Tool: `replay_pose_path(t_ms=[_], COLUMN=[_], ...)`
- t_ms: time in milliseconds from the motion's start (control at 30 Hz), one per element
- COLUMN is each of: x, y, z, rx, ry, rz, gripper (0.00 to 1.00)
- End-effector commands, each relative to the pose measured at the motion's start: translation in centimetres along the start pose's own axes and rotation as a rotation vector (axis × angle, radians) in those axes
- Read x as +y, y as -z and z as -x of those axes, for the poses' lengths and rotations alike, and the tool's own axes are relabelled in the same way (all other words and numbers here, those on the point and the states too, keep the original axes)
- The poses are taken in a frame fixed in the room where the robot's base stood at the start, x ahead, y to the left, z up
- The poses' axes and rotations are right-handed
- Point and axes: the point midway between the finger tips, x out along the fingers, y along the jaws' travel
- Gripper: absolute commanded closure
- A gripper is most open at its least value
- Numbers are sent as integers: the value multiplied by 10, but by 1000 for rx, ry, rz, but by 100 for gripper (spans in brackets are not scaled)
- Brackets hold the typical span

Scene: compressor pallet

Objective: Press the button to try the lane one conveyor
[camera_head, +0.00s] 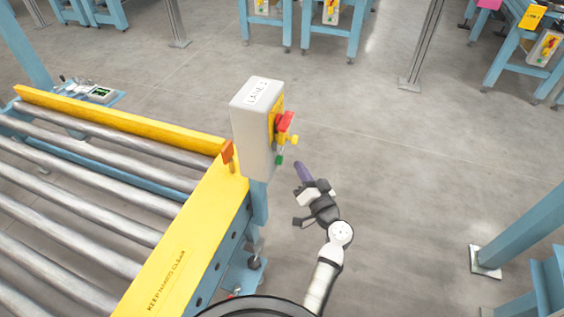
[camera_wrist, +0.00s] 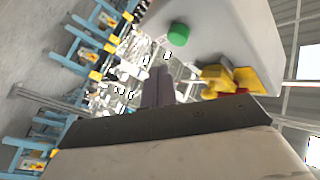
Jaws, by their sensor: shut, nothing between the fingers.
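A pale grey control box (camera_head: 252,140) stands on a blue post at the corner of the roller conveyor (camera_head: 110,190). Its label reads "LANE" with a digit too small to be sure of. A green button (camera_head: 279,160) sits low on its right-hand face, below a red and yellow switch (camera_head: 284,122). My gripper (camera_head: 303,171) is shut and empty, its purple-grey fingers pointing up at the box's face, a little right of the green button and apart from it. In the wrist view the green button (camera_wrist: 178,34) shows beyond the fingers (camera_wrist: 158,88), with the yellow and red switch (camera_wrist: 230,78) to their right.
Yellow guard rails (camera_head: 190,245) edge the conveyor, with an orange piece (camera_head: 228,157) beside the box. A blue post with a foot plate (camera_head: 486,261) stands at the lower right. Open grey floor (camera_head: 400,150) lies right of the box.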

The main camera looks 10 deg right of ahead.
Motion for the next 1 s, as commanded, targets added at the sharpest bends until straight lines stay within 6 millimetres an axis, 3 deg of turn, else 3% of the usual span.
replay_pose_path(t_ms=[333,1000], x=[14,14], y=[14,15], z=[20,20], rx=[0,-1], ry=[1,1], rz=[1,0], gripper=[100,100])
